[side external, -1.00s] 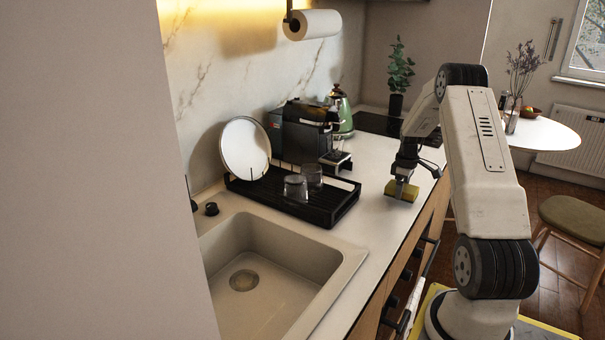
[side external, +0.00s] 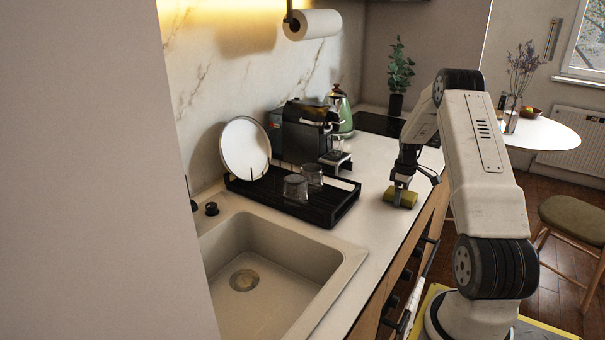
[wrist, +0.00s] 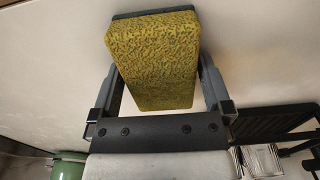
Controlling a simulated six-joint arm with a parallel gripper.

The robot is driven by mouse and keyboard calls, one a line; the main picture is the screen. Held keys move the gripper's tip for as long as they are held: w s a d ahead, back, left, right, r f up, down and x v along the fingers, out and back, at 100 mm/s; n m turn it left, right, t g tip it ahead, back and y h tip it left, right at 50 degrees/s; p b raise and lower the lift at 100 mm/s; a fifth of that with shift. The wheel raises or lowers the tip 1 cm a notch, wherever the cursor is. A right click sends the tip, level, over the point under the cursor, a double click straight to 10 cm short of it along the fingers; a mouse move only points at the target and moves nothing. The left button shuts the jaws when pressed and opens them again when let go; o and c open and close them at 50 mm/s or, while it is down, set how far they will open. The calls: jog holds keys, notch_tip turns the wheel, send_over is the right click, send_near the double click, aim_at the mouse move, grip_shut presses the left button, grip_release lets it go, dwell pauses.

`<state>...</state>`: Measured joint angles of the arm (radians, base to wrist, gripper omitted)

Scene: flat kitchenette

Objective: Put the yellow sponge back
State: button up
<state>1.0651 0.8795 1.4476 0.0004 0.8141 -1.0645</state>
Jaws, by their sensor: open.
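The yellow sponge (side external: 401,197) lies on the light countertop to the right of the black dish rack, near the counter's front edge. In the wrist view the sponge (wrist: 155,58) shows a yellow textured face and a dark green layer along its far edge. My gripper (side external: 404,190) is down at the sponge with its fingers open. In the wrist view the gripper (wrist: 158,85) has one finger on each side of the sponge's near part. I cannot tell whether either finger touches it.
The sink (side external: 262,262) is at the front left. The black dish rack (side external: 325,212) holds a white plate (side external: 245,148) and glasses (side external: 296,188). A coffee machine (side external: 303,132) and a green kettle (side external: 341,112) stand behind. The countertop (side external: 376,225) between rack and front edge is clear.

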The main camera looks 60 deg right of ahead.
notch_tip(320, 180, up, 12)
jog(key=shift+r, duration=0.15)
dwell(0.6)
dwell(0.4)
jog(key=w+a, duration=0.4)
jog(key=a, duration=0.5)
jog(key=w+a+f+t, duration=0.1)
jog(key=w+a, duration=0.2)
jog(key=a, duration=0.5)
jog(key=w+a, duration=0.4)
jog(key=a, duration=0.5)
jog(key=s+a+f, duration=0.1)
jog(key=s+a, duration=0.3)
jog(key=a, duration=0.6)
jog(key=s+a+f+t, duration=0.1)
jog(key=s+a, duration=0.3)
jog(key=a, duration=0.6)
jog(key=shift+s+a+f+t, duration=0.3)
jog(key=shift+s+f, duration=0.05)
jog(key=shift+f, duration=0.05)
